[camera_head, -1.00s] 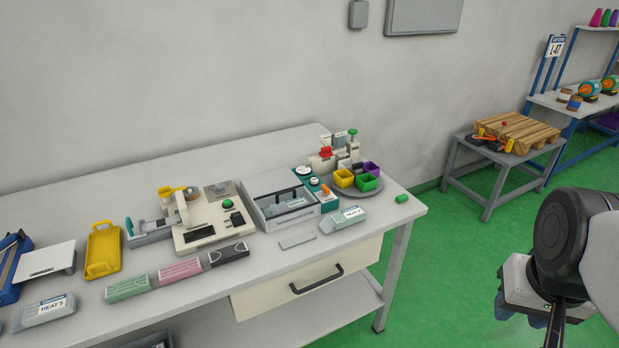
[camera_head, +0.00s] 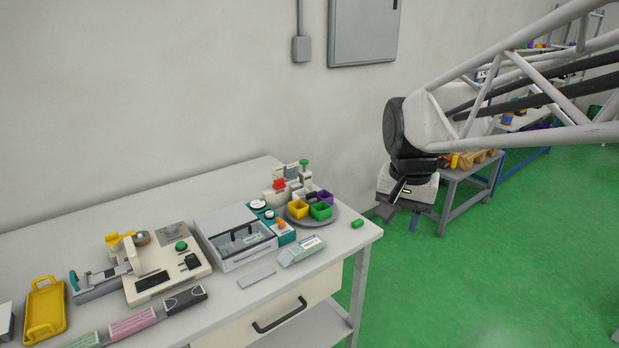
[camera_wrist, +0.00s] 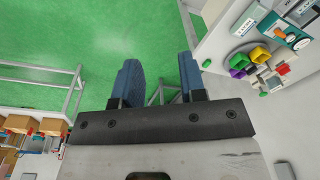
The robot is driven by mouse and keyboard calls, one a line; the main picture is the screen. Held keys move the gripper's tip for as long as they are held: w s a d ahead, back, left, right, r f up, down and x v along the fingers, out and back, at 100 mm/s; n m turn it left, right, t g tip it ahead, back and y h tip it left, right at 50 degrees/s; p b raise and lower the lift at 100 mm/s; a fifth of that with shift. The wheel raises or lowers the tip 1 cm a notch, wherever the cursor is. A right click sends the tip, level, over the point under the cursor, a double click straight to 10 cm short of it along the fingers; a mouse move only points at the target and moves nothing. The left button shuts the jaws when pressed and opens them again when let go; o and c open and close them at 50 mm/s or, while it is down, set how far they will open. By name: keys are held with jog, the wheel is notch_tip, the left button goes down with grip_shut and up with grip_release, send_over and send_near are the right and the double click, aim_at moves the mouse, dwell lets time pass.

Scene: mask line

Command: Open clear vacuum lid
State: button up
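The clear vacuum lid (camera_head: 244,234), with a black bar handle, covers the white vacuum box (camera_head: 250,262) on the workbench. It looks shut, and pale contents show through it. My gripper (camera_head: 394,212) hangs in the air beyond the bench's right end, well to the right of the box. In the wrist view, my gripper's blue fingers (camera_wrist: 160,78) are apart with only green floor and a stand's legs between them. It is open and empty. I cannot make out the lid in the wrist view.
A turntable (camera_head: 332,222) with coloured bins stands right of the box, beside a teal control panel (camera_head: 283,233). A labelled pouch (camera_head: 302,251) and green cylinder (camera_head: 357,224) lie near the bench's right edge. A cream sealing machine (camera_head: 165,262) stands left. A grey panel (camera_head: 256,277) lies in front.

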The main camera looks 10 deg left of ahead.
jog(key=w+a+f+m, duration=0.1)
jog(key=w+a+m, duration=0.1)
jog(key=w+a, duration=0.8)
jog(key=m+g+h, duration=0.2)
jog(key=m+g, duration=0.1)
jog(key=m, duration=0.1)
send_over(241, 232)
notch_tip(241, 232, down, 15)
jog(key=shift+s+a, duration=0.1)
jog(key=shift+s, duration=0.35)
jog(key=shift+f, duration=0.15)
jog(key=shift+x, duration=3.75)
jog(key=shift+w+a, duration=0.1)
jog(key=shift+w, duration=0.05)
grip_shut()
